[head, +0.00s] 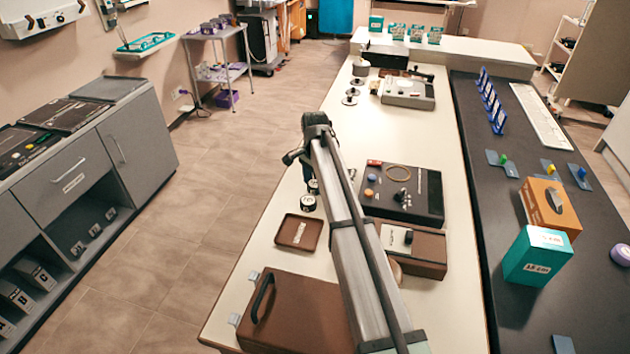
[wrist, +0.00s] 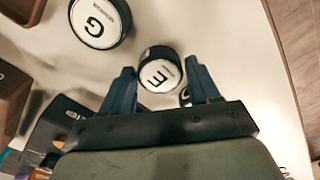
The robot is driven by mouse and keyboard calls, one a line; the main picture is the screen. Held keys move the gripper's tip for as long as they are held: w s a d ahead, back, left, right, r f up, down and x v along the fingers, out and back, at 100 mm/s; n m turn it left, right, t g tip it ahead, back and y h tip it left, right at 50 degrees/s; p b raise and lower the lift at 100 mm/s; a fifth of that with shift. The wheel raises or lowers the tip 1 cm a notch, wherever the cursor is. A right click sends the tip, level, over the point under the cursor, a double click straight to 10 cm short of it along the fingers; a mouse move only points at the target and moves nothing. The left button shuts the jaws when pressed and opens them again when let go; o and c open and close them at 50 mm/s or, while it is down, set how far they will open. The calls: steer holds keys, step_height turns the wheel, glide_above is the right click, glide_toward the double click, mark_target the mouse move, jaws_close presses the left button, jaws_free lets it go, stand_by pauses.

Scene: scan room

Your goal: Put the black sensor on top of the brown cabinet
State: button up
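Black cylinders with white lettered tops stand on the cream table; they may be sensors, but I cannot tell which one the task means. In the head view, a cylinder (head: 308,203) shows below my gripper, which my arm partly hides. A brown cabinet-like box (head: 300,320) with a black handle is at the table's near left.
A small brown tray (head: 299,233) lies between the cylinders and the brown box. A black control box (head: 403,193) and a brown device (head: 415,250) stand right of my arm. A teal box (head: 537,256) is on the dark counter. Floor left of the table is clear.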

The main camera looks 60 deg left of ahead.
mark_target(316, 184)
steer(key=shift+o, duration=1.3)
step_height(316, 184, up, 12)
steer(key=shift+r, duration=0.15)
steer(key=shift+w, duration=0.1)
